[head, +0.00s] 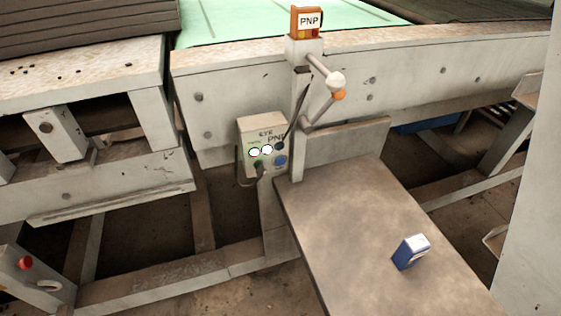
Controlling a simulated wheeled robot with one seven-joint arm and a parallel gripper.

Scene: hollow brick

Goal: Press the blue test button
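The blue button (281,161) is a small round blue spot at the lower right of a pale grey control box (249,127). The box is mounted on a post beside the table, left of the picture's middle. Two bright white round spots (267,149) and a dark round knob (280,146) sit in a row just above the blue button. A dark part with a cable shows at the lower left of the box. Nothing covers the blue button. My gripper is not in view.
A brown table (345,215) holds a blue and white box (411,252). Behind it, a post carries an orange PNP unit (307,22) and rods with white and orange balls. A conveyor frame (230,90) runs behind. A red button (25,263) is at lower left. A pale panel stands at right.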

